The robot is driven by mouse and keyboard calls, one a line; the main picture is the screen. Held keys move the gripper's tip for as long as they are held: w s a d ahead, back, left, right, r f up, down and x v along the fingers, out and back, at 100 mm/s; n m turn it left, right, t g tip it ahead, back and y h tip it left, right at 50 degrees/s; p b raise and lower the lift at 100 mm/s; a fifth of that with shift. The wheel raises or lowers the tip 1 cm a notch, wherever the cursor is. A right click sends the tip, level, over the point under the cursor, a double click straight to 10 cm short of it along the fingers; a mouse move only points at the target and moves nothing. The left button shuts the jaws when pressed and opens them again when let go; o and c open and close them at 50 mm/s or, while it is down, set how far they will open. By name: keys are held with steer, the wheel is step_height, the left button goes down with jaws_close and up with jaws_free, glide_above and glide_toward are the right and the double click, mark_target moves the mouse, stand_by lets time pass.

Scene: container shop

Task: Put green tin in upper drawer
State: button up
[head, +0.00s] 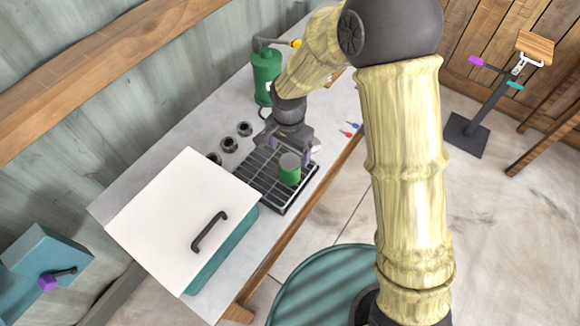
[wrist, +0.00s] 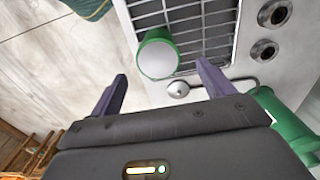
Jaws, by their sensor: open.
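The green tin (head: 290,168) with a pale top stands upright on a black wire rack on the counter. In the wrist view the green tin (wrist: 158,56) lies just beyond my fingertips, roughly between their lines. My gripper (head: 287,146) is open and empty, pointing down over the rack close to the tin. In the wrist view my gripper (wrist: 161,70) shows its two purple-grey fingers spread apart. I cannot make out which part is the upper drawer. A teal box with a white top (head: 170,205) and a dark handle (head: 209,231) stands left of the rack.
The wire rack (head: 262,188) sits on the pale counter (head: 190,110). A green bottle (head: 266,76) stands behind my gripper. Several round dark-centred fittings (head: 230,145) lie left of it. Another teal unit (head: 42,252) with a purple piece is at lower left. A stand (head: 478,115) is right.

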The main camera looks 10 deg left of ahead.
mark_target(290, 161)
step_height(290, 161, down, 3)
steer(key=shift+f, duration=0.1)
stand_by(0.3)
steer(key=shift+s+f+p, duration=0.1)
steer(key=shift+f+p, duration=0.45)
steer(key=shift+p, duration=0.1)
steer(key=shift+d+f+p, duration=0.1)
steer(key=shift+f+p, duration=0.5)
steer(key=shift+f, duration=1.4)
steer(key=shift+c, duration=0.2)
steer(key=c, duration=1.3)
